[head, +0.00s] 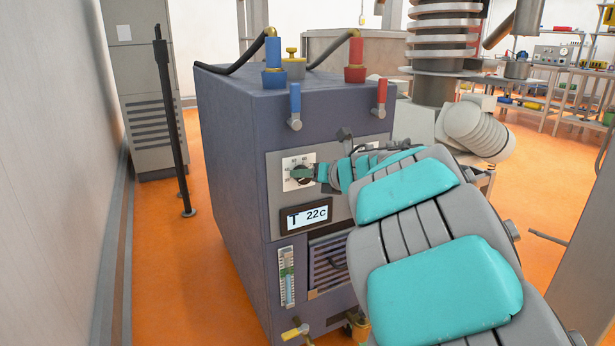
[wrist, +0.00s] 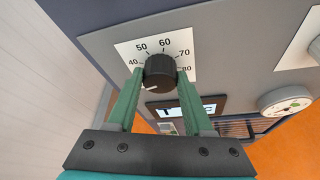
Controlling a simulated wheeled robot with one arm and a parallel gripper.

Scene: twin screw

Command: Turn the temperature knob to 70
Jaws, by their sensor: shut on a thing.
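The black temperature knob (wrist: 160,69) sits on a white dial plate (wrist: 127,50) marked 40, 50, 60, 70 and 80 in the wrist view. A short pale mark shows on the knob's lower-left side, away from the 70 at the upper right. My gripper (wrist: 160,78) has one green finger on each side of the knob and is shut on it. In the head view, the knob (head: 301,174) is partly hidden by my gripper (head: 309,174), which reaches in from the right. The display (head: 306,217) below reads T 22c.
The knob is on the front panel of a dark blue-grey machine (head: 231,170). Blue (head: 295,104) and red (head: 381,97) valve levers stick out above the panel. A vertical gauge (head: 287,276) and a brass tap (head: 294,331) are lower down. Orange floor is open at left.

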